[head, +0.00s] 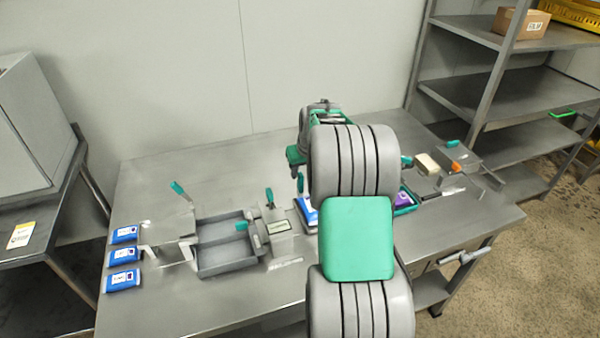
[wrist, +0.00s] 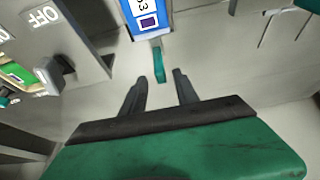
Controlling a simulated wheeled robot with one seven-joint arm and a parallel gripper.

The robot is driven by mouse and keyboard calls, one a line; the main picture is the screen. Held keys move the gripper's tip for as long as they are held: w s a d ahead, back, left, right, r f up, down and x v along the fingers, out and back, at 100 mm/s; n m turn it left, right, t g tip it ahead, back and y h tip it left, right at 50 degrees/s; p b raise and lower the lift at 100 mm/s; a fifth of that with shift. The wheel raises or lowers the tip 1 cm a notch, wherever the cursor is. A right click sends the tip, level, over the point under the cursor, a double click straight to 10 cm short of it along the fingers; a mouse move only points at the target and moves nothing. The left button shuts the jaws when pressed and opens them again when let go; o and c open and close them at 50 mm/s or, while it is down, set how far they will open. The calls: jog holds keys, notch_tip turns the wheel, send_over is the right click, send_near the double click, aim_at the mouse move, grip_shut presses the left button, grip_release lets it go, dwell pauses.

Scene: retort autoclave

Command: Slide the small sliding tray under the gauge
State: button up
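The small sliding tray (head: 302,228) lies on the bench just right of the gauge, partly hidden by my arm. A blue pouch (head: 309,211) lies on it; the pouch also shows at the top of the wrist view (wrist: 148,14). A green tab (wrist: 158,66) sticks out below the pouch in the wrist view. The gauge (head: 278,226) is a grey block with a small display and a green lever; its green display also shows at the left of the wrist view (wrist: 17,72). My gripper (wrist: 160,76) is open and empty, its fingertips just short of the green tab, one either side.
A grey divided bin (head: 228,266) stands left of the gauge, with several blue pouches (head: 124,255) farther left. Right of my arm are a purple pouch (head: 403,198) in a green-edged holder and another grey fixture (head: 455,160).

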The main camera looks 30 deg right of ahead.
aim_at(301, 174)
jog(key=x, duration=0.3)
jog(key=shift+w+f, duration=0.15)
jog(key=shift+c, duration=0.3)
grip_shut()
dwell(0.9)
